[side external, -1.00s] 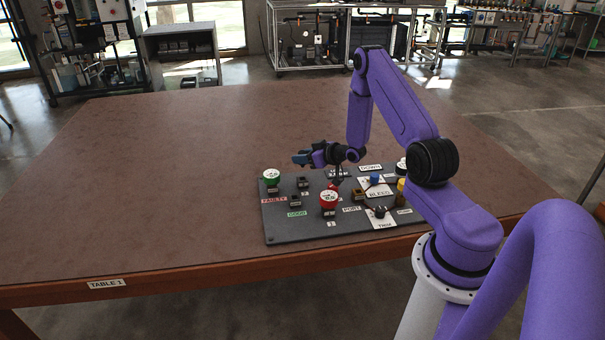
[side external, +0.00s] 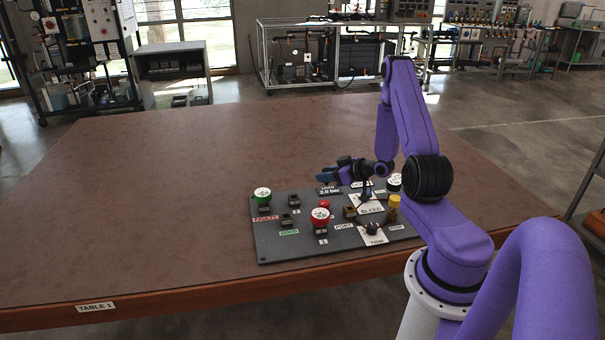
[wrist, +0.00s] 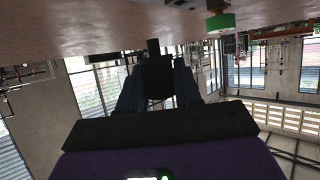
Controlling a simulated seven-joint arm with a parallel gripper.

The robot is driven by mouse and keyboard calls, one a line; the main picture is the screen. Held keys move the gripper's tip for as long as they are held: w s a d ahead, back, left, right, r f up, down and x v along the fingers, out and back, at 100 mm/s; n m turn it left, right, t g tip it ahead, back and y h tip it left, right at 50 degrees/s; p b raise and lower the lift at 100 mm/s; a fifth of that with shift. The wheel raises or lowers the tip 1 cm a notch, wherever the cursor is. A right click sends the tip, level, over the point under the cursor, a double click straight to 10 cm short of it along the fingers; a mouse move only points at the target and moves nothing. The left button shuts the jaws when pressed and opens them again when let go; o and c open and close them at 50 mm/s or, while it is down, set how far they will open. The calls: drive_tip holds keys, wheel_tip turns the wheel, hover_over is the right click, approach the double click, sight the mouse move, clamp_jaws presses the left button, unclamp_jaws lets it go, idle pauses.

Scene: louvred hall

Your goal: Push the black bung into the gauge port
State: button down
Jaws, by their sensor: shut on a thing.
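My gripper (side external: 330,174) reaches left above the back edge of the grey panel (side external: 275,243) in the side view. In the wrist view its two dark fingers (wrist: 158,82) are shut on a black block-like piece with a narrower tip, which I take for the black bung (wrist: 153,47). The bung cannot be made out in the side view. A PORT label (side external: 344,226) lies on the panel, with a small brown fitting (side external: 350,211) just behind it. I cannot tell whether that fitting is the gauge port. The bung's tip shows no contact with it.
A green-rimmed gauge (side external: 263,194) and a red-rimmed gauge (side external: 320,216) stand up from the panel. A yellow part (side external: 394,203), a black knob (side external: 372,229) and a white-topped gauge (side external: 394,180) are at the right. The brown table (side external: 150,200) is clear to the left.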

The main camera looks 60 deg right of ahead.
drive_tip(key=s+r, duration=0.1)
drive_tip(key=s, duration=0.8)
drive_tip(key=shift+d+f, duration=0.15)
drive_tip(key=shift+f, duration=1.55)
drive_tip(key=shift+d+f, duration=0.1)
drive_tip(key=shift+f, duration=1.6)
drive_tip(key=shift+f, duration=0.35)
drive_tip(key=shift+f, duration=0.45)
drive_tip(key=c, duration=0.7)
unclamp_jaws()
drive_tip(key=shift+s+r, duration=0.45)
drive_tip(key=shift+r, duration=0.25)
drive_tip(key=shift+s+r, duration=0.45)
drive_tip(key=shift+r, duration=0.25)
drive_tip(key=shift+s+r, duration=0.45)
drive_tip(key=shift+r, duration=0.25)
